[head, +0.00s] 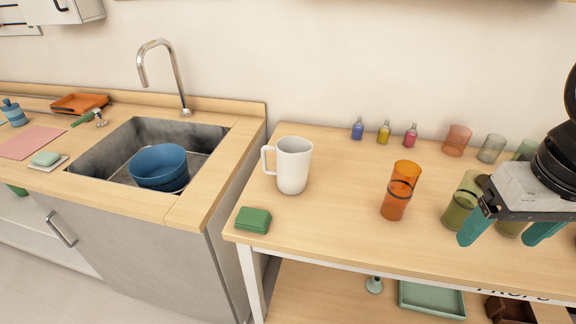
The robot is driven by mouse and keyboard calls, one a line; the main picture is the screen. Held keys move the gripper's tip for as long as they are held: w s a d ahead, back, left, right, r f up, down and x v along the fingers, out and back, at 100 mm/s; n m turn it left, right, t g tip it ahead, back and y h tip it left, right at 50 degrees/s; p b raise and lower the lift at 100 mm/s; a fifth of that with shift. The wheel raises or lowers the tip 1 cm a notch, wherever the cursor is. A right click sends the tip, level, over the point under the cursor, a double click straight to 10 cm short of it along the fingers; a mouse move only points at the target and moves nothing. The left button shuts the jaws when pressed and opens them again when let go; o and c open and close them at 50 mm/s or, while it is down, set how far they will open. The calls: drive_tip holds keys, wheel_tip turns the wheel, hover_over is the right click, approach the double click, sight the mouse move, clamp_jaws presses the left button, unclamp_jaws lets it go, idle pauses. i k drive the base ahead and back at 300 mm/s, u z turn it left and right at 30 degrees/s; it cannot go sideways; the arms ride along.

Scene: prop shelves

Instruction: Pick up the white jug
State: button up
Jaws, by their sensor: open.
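The white jug (293,168) stands upright on the left part of the wooden table, its handle pointing left. It is fully visible and nothing touches it. My gripper (505,238) is at the right edge of the head view, with teal fingers spread apart. It is open and well to the right of the jug, in front of the olive-green glasses. Part of my gripper is cut off by the picture edge.
A green block (253,220) lies in front of the jug. Orange stacked glasses (400,190) and an olive-green glass (463,203) stand between jug and gripper. Small bottles (384,132) line the back. The sink (205,150) holding blue bowls (159,167) is left.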

sight(284, 165)
drive_tip(key=z, duration=3.45)
drive_tip(key=k, duration=3)
drive_tip(key=u, duration=1.1)
